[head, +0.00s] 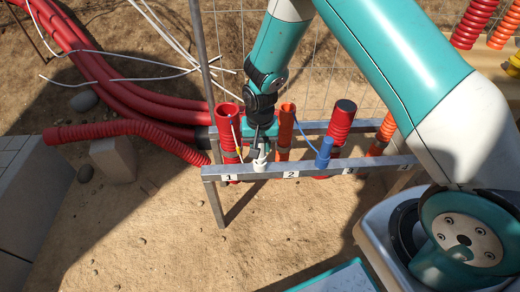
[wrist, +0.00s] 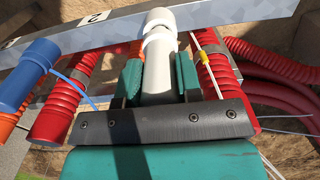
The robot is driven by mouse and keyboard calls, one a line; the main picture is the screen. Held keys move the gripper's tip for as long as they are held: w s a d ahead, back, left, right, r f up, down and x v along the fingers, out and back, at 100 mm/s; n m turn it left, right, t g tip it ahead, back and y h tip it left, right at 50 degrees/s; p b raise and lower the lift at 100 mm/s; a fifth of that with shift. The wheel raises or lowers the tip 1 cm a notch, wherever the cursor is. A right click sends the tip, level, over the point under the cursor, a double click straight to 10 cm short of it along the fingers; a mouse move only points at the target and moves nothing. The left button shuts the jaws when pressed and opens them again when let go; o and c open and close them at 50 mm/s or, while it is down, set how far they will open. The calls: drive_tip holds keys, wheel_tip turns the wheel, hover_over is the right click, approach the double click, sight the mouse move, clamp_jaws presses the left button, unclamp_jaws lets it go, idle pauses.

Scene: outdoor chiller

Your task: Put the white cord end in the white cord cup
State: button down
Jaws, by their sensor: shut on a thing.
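My gripper (head: 262,145) points down just behind the front rail of the rack, near label 1. In the wrist view its teal fingers (wrist: 158,78) are shut on a white cylinder, which I take as the white cord end (wrist: 157,72). Beyond its tip, a rounded white piece, apparently the white cord cup (wrist: 158,18), lies at the rail. The two look lined up and touching or very close. I cannot tell whether the end is inside. In the head view the white cup (head: 259,166) shows below my fingers, partly hidden by them.
The metal front rail (head: 300,170) carries number labels. A blue cup (head: 323,158) with a blue cord stands to the right. A red corrugated tube (head: 228,140) stands close left, with a thin white cord and yellow tag (wrist: 204,57). An orange tube (head: 285,130) stands close right.

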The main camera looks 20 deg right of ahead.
drive_tip(key=shift+f, duration=0.75)
drive_tip(key=shift+f, duration=0.1)
drive_tip(key=c, duration=0.8)
unclamp_jaws()
wheel_tip(320, 180, up, 12)
drive_tip(key=p, duration=0.2)
drive_tip(key=shift+p, duration=0.4)
drive_tip(key=s+a+r+n+y, duration=0.1)
drive_tip(key=s+r+n, duration=0.2)
drive_tip(key=s+r, duration=0.4)
drive_tip(key=s+a+r+n+y, duration=0.1)
drive_tip(key=s+r+n, duration=0.3)
drive_tip(key=s+r, duration=0.4)
drive_tip(key=s+a+r+n+y, duration=0.2)
drive_tip(key=s+r+n, duration=0.1)
drive_tip(key=s+r, duration=0.5)
drive_tip(key=shift+s+a+r+n, duration=0.1)
drive_tip(key=shift+s+a+n, duration=0.1)
drive_tip(key=shift+s, duration=0.25)
drive_tip(key=shift+s+a+r+n, duration=0.1)
drive_tip(key=shift+s+n, duration=0.1)
drive_tip(key=shift+s, duration=0.25)
